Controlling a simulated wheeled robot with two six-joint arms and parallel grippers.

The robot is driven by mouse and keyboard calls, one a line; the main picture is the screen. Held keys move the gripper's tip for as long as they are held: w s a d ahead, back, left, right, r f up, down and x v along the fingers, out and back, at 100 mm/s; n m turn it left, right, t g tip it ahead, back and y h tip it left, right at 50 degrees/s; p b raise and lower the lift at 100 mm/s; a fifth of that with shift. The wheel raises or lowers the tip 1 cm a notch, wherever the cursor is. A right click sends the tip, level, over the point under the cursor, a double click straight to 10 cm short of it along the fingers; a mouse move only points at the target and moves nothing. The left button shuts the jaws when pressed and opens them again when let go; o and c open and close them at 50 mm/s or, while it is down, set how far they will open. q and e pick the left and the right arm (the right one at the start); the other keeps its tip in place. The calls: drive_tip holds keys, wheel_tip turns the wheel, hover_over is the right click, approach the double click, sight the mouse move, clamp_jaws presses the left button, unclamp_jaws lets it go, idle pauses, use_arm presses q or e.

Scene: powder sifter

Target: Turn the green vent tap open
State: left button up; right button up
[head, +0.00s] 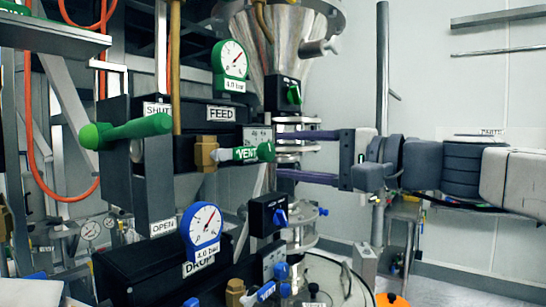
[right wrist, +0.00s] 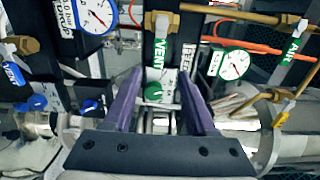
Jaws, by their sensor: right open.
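The green vent tap has a lever marked VENT (head: 246,154) on a brass valve body (head: 206,153), below the FEED box. Its lever lies roughly level, its green end pointing right. My right gripper (head: 279,155) comes in from the right, open and empty. Its two purple fingers lie above and below the level of the lever's end. In the right wrist view the VENT lever (right wrist: 161,30) shows beyond the fingertips of my right gripper (right wrist: 160,76); I cannot tell whether they touch it. My left gripper is out of view.
A green gauge (head: 230,60) is above, a blue gauge (head: 202,227) below. Green (head: 293,94) and blue (head: 280,216) knobs sit near my fingers. A steel hopper (head: 290,45) stands behind.

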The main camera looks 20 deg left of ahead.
sight(250, 154)
drive_tip(key=p+x, duration=0.3)
drive_tip(key=x, duration=0.5)
drive_tip(key=shift+a+p, duration=0.35)
drive_tip(key=shift+w+a+f, duration=0.1)
drive_tip(key=shift+w+a, duration=0.1)
drive_tip(key=shift+a, duration=0.2)
clamp_jaws()
idle(0.6)
